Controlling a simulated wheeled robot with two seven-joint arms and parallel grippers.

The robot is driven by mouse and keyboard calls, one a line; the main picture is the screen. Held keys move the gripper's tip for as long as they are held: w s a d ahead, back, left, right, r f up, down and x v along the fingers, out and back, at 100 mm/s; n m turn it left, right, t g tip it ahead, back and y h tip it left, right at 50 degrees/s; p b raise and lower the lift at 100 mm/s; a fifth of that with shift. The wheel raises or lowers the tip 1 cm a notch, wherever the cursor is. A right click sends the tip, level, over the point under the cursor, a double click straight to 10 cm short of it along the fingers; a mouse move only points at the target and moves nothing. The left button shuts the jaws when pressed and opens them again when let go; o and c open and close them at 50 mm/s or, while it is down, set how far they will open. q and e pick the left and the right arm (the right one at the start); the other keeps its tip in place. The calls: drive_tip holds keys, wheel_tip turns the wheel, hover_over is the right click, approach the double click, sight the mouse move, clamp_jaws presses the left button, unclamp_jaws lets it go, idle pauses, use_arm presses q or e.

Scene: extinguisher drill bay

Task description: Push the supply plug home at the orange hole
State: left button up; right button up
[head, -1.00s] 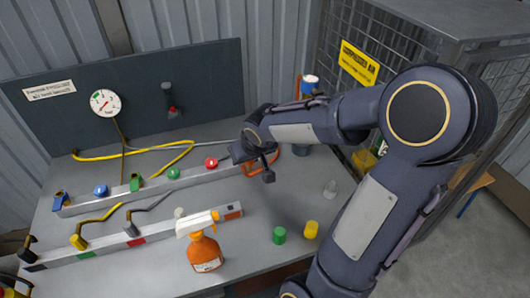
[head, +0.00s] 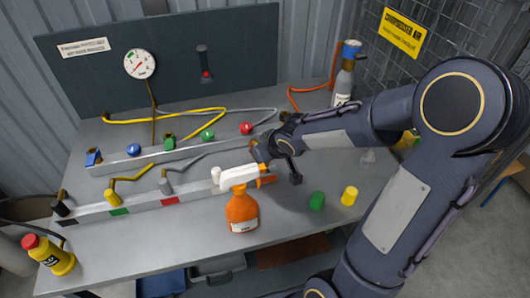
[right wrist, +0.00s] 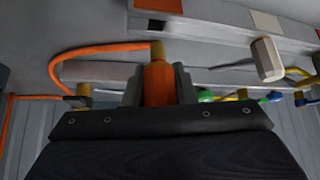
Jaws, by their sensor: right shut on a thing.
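In the right wrist view, my right gripper (right wrist: 158,86) is shut on the orange supply plug (right wrist: 158,82), with a finger on each side. In the head view, the gripper (head: 262,156) is just behind the orange-marked end (head: 267,180) of the front rail (head: 190,198); the plug is hidden there. My left gripper is not in view.
An orange spray bottle (head: 242,212) stands close in front of the rail's right end. Green (head: 317,200) and yellow (head: 349,195) caps stand to the right. The back rail (head: 180,152) carries coloured fittings. A grey cylinder (head: 344,84) stands at the back right.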

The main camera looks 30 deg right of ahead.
drive_tip(key=shift+f, duration=0.3)
drive_tip(key=shift+f+b, duration=0.15)
drive_tip(key=shift+b, duration=0.25)
idle(0.8)
drive_tip(key=shift+f+b, duration=0.1)
drive_tip(key=shift+b, duration=0.2)
drive_tip(key=shift+f+b, duration=1.05)
drive_tip(key=shift+b, duration=0.1)
